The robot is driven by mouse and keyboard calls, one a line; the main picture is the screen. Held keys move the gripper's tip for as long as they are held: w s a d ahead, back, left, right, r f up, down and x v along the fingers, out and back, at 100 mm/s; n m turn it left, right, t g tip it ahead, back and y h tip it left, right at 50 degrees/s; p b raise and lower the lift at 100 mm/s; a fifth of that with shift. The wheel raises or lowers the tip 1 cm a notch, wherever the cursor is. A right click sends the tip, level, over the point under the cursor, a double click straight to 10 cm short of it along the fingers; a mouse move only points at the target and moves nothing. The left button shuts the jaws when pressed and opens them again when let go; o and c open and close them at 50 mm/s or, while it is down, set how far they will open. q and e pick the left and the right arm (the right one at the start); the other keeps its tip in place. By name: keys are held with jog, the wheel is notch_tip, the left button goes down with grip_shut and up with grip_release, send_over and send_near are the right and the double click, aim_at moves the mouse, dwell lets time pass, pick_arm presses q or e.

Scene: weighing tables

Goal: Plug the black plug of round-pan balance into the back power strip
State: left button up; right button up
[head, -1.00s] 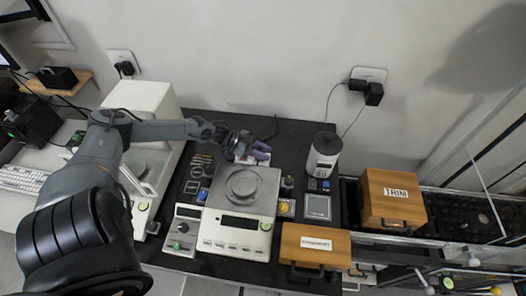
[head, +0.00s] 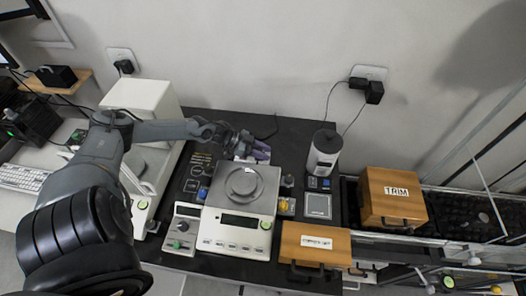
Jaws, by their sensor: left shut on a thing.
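The round-pan balance (head: 243,187) stands on the black table, with its round metal pan on top and its display and buttons at the front. My left gripper (head: 249,149) is just behind this balance, low near the tabletop. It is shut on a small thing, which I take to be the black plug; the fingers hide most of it. A thin black cord (head: 272,131) lies on the table behind the gripper. A small purple and white object (head: 261,152) shows beside the fingers; I cannot tell whether it is part of the back power strip. My right gripper is out of view.
A grey cylindrical device (head: 324,152) stands at the back right. Wooden boxes (head: 315,240) and (head: 393,196) are at the right. Wall sockets (head: 369,73) hold black adapters. The table behind the balance is mostly clear.

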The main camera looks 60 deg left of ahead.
pick_arm(q)
jog(key=shift+f, duration=0.5)
jog(key=o, duration=1.1)
